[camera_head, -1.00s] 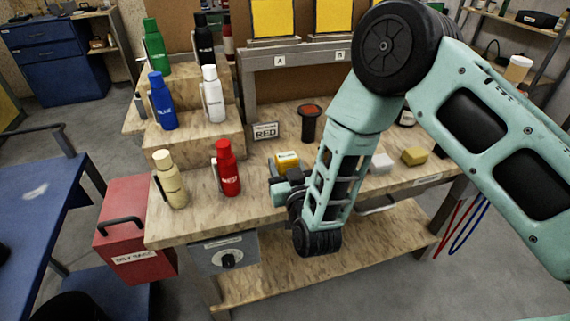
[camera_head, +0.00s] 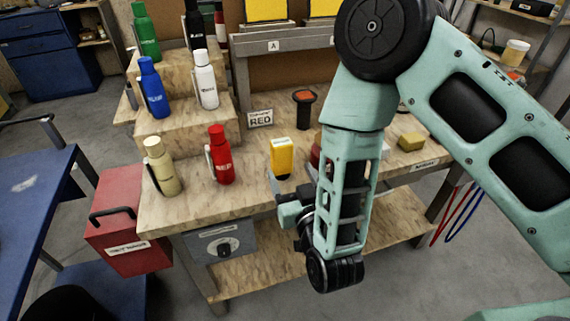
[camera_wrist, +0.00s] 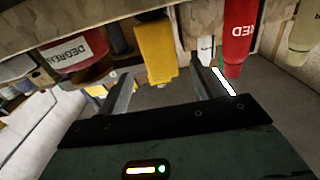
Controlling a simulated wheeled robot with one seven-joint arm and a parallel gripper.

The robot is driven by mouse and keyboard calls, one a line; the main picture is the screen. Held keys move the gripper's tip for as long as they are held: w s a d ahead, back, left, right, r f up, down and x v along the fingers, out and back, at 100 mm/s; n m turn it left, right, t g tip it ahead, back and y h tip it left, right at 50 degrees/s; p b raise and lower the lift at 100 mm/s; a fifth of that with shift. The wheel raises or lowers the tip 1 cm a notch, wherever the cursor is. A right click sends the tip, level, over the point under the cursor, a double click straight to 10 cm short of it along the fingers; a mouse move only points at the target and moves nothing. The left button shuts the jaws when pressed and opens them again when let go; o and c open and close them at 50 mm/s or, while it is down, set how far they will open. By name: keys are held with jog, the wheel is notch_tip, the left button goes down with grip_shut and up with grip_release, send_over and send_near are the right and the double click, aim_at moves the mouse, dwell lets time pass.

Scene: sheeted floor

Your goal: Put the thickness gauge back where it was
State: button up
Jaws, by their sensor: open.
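A yellow device that looks like the thickness gauge (camera_head: 282,153) stands upright on the wooden bench, right of the red bottle. In the wrist view the yellow gauge (camera_wrist: 156,50) is ahead of my gripper, between the lines of its two fingers. My gripper (camera_head: 290,184) is open at the bench's front edge, just in front of the gauge. In the wrist view the fingers of my gripper (camera_wrist: 160,75) are spread with nothing held between them. The gauge's far side is hidden.
A red bottle (camera_head: 220,157) and cream bottle (camera_head: 161,168) stand left of the gauge. A red degreaser container (camera_wrist: 70,55) is close on its other side, mostly behind my arm in the head view. A yellow block (camera_head: 411,141) lies farther right.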

jog(key=s+a+r+n+g+y, duration=0.15)
jog(key=s+r+g, duration=0.25)
jog(key=s+g, duration=0.45)
jog(key=s+d+r+n+g+h, duration=0.1)
jog(key=s+d+r+g+h, duration=0.2)
jog(key=s+d, duration=0.3)
jog(key=s+d+r+n+g+h, duration=0.2)
jog(key=s+d+r+g+h, duration=0.1)
jog(key=s+d+g, duration=0.3)
jog(key=shift+s+d+b, duration=0.3)
jog(key=shift+s+b, duration=0.1)
jog(key=shift+s, duration=0.35)
jog(key=shift+r, duration=0.2)
dwell(1.1)
